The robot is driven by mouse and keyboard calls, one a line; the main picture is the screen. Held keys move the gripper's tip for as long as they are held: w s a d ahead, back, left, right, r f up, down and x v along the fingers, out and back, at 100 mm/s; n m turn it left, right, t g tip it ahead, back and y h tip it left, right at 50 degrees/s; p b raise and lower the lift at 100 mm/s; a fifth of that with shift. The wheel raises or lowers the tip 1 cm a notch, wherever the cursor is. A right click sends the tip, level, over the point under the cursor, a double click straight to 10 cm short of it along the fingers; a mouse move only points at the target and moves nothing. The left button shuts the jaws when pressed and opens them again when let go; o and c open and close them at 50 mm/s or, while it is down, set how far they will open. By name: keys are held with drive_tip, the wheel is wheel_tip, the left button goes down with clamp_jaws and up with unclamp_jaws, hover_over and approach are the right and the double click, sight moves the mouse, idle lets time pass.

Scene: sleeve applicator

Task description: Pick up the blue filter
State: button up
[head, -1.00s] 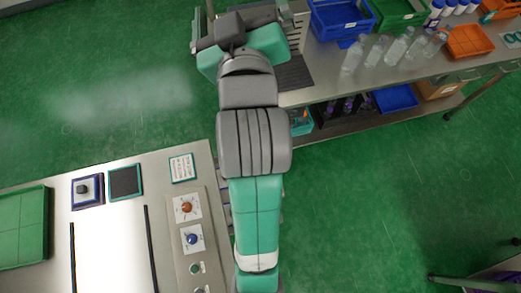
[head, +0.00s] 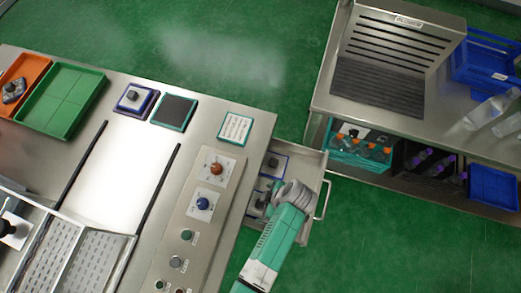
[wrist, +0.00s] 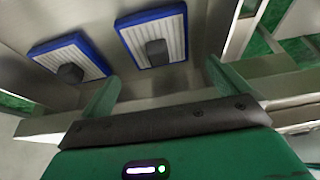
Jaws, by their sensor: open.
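Two blue-framed filters with white pleats and dark knobs lie in an open drawer. In the wrist view one filter (wrist: 68,57) is at the upper left and the other filter (wrist: 154,36) is at the top middle. In the head view one filter (head: 272,165) shows near the drawer's far end; the nearer one is mostly hidden by my arm. My gripper (wrist: 162,76) is open and empty. Its green fingers show below the filters in the wrist view, apart from both knobs. In the head view my arm hides the gripper.
The drawer (head: 318,165) has metal walls and a handle on its right. The counter holds a blue-framed pad with a knob (head: 136,98), a black teal-edged pad (head: 174,111), a control panel (head: 197,207) and a green tray (head: 62,100). A shelved bench (head: 322,100) stands right.

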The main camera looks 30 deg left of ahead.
sight(262, 204)
drive_tip(key=b+x, duration=0.1)
drive_tip(key=x, duration=0.2)
drive_tip(key=b+x, duration=0.1)
drive_tip(key=x, duration=0.3)
drive_tip(key=shift+w+d+f, duration=0.15)
drive_tip(key=shift+d, duration=0.05)
drive_tip(key=c, duration=0.7)
drive_tip(key=shift+r+p, duration=0.3)
drive_tip(key=shift+r, duration=0.2)
drive_tip(key=shift+c, duration=0.2)
drive_tip(key=shift+d+r, duration=0.15)
drive_tip(key=shift+d, duration=0.15)
drive_tip(key=d, duration=0.1)
drive_tip(key=w+d, duration=0.1)
drive_tip(key=d, duration=0.1)
drive_tip(key=shift+d+r, duration=0.3)
drive_tip(key=shift+r, duration=0.4)
wheel_tip(262, 204, up, 12)
drive_tip(key=p, duration=0.3)
drive_tip(key=shift+r, duration=0.2)
